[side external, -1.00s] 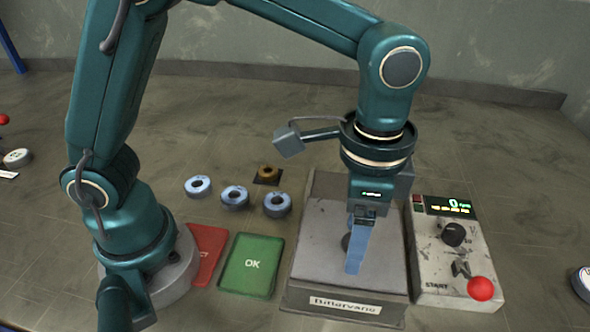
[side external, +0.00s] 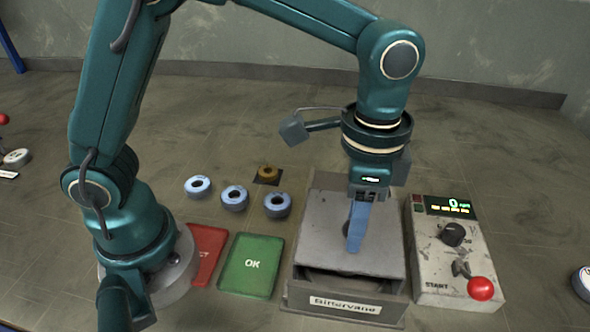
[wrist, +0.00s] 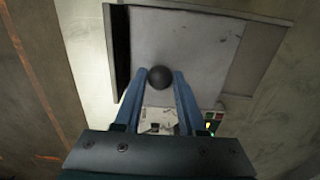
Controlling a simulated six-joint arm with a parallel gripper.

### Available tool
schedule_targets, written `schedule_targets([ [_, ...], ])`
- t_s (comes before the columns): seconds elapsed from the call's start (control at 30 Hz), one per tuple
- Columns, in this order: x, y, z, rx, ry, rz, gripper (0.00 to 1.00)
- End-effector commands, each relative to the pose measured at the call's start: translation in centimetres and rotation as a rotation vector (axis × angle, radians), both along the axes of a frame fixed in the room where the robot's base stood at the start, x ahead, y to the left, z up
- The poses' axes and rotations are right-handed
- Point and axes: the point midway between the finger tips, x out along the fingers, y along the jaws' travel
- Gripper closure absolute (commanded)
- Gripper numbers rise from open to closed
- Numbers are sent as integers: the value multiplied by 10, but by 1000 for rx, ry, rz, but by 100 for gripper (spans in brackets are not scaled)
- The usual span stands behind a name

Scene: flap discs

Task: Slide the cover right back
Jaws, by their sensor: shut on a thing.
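The cover is a flat grey plate (side external: 322,234) on top of the box labelled "Bittervane" (side external: 345,306). It sits toward the back of the box, and a dark gap shows at the front. My gripper (side external: 354,248) reaches down over the cover with its blue fingers. In the wrist view my gripper (wrist: 159,82) is shut on the round dark knob (wrist: 160,76) of the cover (wrist: 185,45). The knob is mostly hidden behind the fingers in the side view.
A control box (side external: 455,255) with a red button stands close on the right. A green OK pad (side external: 252,264) and a red pad (side external: 207,252) lie left. Several blue-grey discs (side external: 235,197) and a brown disc (side external: 267,173) lie behind the pads.

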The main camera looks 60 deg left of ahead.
Motion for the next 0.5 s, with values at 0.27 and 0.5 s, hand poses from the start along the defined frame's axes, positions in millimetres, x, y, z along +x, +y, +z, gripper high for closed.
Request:
schedule_targets([
  [0.27,15,13,0,-1,-4,3,91],
  [0.5,26,25,0,-2,-5,3,91],
])
